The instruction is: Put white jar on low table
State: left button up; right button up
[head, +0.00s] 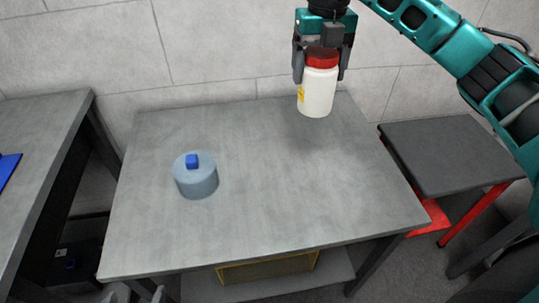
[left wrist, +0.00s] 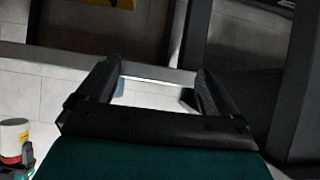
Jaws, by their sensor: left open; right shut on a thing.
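The white jar (head: 317,92) has a red lid and a yellow label. It hangs upright from my right gripper (head: 322,58), which is shut on it near the lid, over the back right part of the grey table (head: 270,190). The jar also shows in the left wrist view (left wrist: 14,132). A lower table (head: 455,150) with a dark top and red legs stands right of the grey table; its top looks bare. My left gripper (head: 138,293) is open and empty at the bottom left, by the grey table's front edge; its fingers also show in the left wrist view (left wrist: 153,84).
Another grey table (head: 35,135) with a blue flat item (head: 8,168) is at far left. A yellow-edged box (head: 268,267) sits on the lower shelf.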

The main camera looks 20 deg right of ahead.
aim_at(315, 101)
notch_tip(315, 101, down, 20)
jog(key=b, duration=0.2)
jog(key=shift+r+b, duration=0.2)
jog(key=shift+b, duration=0.1)
pick_arm(q)
jog(key=shift+w+d+f, duration=0.35)
jog(key=shift+d+f, duration=0.05)
jog(key=shift+d, duration=0.1)
pick_arm(e)
jog(key=o, duration=1.3)
jog(key=shift+f, duration=0.1)
pick_arm(q)
jog(key=shift+s+a+r+p, duration=0.15)
jog(key=shift+s+a+p, duration=0.2)
jog(key=shift+p, duration=0.5)
pick_arm(e)
jog(key=shift+o, duration=0.2)
notch_tip(315, 101, up, 12)
jog(key=shift+r, duration=0.15)
pick_arm(q)
jog(key=shift+w+r, duration=0.1)
